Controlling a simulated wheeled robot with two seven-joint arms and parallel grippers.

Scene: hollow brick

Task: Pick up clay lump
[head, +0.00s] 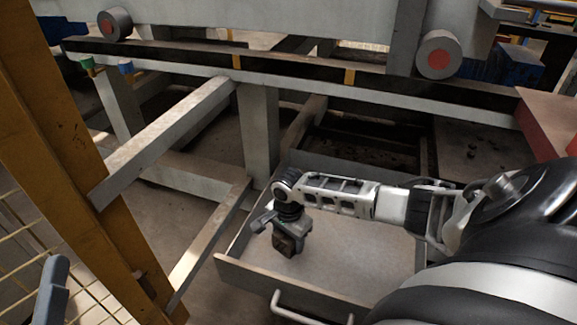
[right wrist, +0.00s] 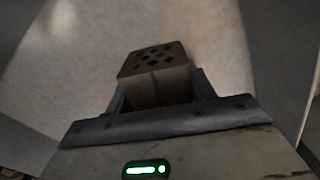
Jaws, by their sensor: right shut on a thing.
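The clay lump (head: 284,248) is a small dark brown block, held at the tip of my right gripper (head: 288,236) over the tray in the head view. In the right wrist view the clay lump (right wrist: 155,78) shows a face with several diamond-shaped holes. The fingers of my right gripper (right wrist: 158,98) are on both sides of it, shut on it. I cannot tell whether its underside touches the tray floor.
A metal tray (head: 345,262) with low walls and a front handle (head: 300,312) lies below my right arm. A steel frame (head: 258,130) stands behind it. A yellow post (head: 75,170) rises at the left. The tray floor around the clay lump is bare.

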